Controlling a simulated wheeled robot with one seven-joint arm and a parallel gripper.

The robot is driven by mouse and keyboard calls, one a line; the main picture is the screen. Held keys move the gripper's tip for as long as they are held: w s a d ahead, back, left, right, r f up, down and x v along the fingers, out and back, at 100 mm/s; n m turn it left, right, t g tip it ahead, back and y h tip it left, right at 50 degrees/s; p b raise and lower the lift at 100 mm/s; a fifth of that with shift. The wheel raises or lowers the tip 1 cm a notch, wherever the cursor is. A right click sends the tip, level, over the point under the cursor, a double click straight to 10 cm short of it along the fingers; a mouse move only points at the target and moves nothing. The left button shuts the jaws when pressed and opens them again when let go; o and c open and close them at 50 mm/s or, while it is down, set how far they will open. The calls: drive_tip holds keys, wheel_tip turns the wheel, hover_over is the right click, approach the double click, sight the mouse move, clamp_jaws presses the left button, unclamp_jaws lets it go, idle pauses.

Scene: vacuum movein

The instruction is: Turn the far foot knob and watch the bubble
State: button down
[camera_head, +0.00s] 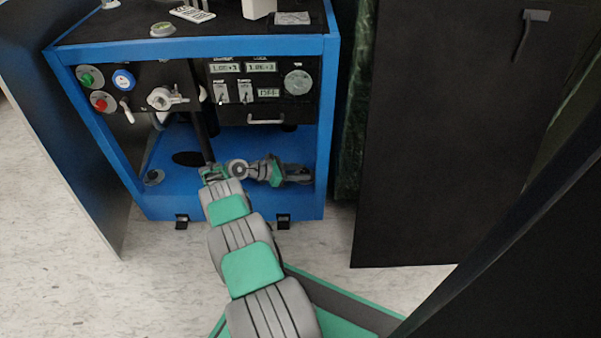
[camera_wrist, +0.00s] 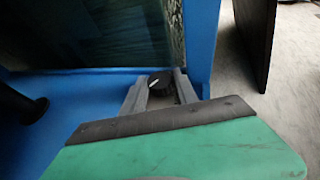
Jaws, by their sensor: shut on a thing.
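The far foot knob (camera_wrist: 158,80) is a dark round cap with a white mark, low in a corner of the blue frame in the wrist view. My gripper (camera_wrist: 164,85) has a finger on each side of it and is shut on it. In the head view my gripper (camera_head: 300,174) reaches low into the right part of the blue frame, and the knob there is hidden. A small round disc (camera_head: 163,30) on the black top looks like the bubble level. It is too small to read its bubble. Another round foot knob (camera_head: 153,177) sits at the left of the blue floor.
The blue frame (camera_head: 331,120) surrounds my wrist, with its right post close to my gripper. A black panel (camera_head: 275,90) with displays and switches hangs above my arm. A dark vertical pipe (camera_head: 201,130) stands beside it. A large dark panel (camera_head: 440,140) stands at right.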

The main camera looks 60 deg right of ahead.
drive_tip(key=c, duration=0.9)
unclamp_jaws()
drive_tip(key=shift+c, duration=0.2)
